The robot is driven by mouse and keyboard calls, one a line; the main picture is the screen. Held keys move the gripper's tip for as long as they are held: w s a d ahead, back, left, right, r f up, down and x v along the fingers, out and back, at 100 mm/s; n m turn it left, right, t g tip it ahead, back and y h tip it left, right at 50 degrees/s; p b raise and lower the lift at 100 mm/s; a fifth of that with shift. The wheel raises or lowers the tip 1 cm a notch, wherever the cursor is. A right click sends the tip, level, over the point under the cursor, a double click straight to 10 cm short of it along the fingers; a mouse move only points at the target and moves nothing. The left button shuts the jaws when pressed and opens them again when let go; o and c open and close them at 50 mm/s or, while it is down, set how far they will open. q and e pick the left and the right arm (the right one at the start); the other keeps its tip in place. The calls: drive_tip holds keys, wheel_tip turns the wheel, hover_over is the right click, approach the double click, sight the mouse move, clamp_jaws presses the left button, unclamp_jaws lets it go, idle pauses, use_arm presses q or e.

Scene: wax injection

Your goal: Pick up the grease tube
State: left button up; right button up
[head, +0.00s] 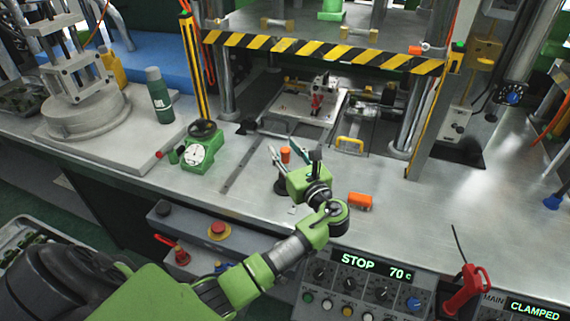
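My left gripper (281,151) reaches over the front of the metal worktop, its slim fingers spread and pointing away from me. A small orange-topped item (285,156) shows between the fingers, with a dark round base below it. I cannot tell whether the fingers touch it. A small green tube with a red end (166,154) lies on the worktop at the left, beside the green dial gauge (201,147); it looks most like the grease tube, but it is too small to be sure. My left gripper is well to the right of it. My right gripper is not in view.
A dark green bottle (159,96) stands behind the gauge. An orange block (360,201) lies right of my gripper. The press, with a striped bar (320,50), stands behind. A red-handled tool (467,291) is at the front right. The right worktop is mostly clear.

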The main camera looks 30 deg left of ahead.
use_arm(q)
drive_tip(key=shift+d, duration=0.1)
clamp_jaws()
drive_tip(key=shift+r, duration=0.1)
